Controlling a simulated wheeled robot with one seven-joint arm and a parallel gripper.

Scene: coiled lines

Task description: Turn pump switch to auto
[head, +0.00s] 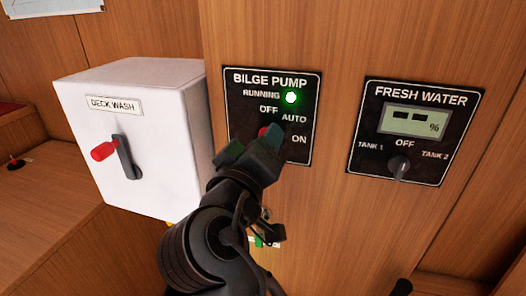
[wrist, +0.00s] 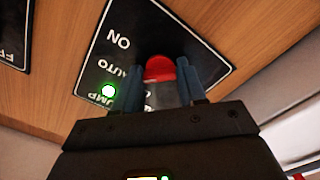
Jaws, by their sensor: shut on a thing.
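The black bilge pump panel (head: 240,88) is on the wooden wall, with the labels OFF, AUTO and ON. Its green running light (head: 291,97) is lit, and it also shows in the wrist view (wrist: 109,91). The pump switch has a red tip (wrist: 160,68) and a grey body between my fingers. In the head view only a bit of its red tip (head: 263,132) shows. My gripper (head: 254,152) is at the panel and shut on the switch, one blue finger on each side in the wrist view (wrist: 160,90). My fingers hide much of the switch, so its exact setting is unclear.
A white deck wash box (head: 160,100) with a red-tipped lever (head: 103,151) juts out at the left, close to my arm. The fresh water panel (head: 470,110) with a small knob (head: 399,166) is at the right. Bare wood lies between the panels.

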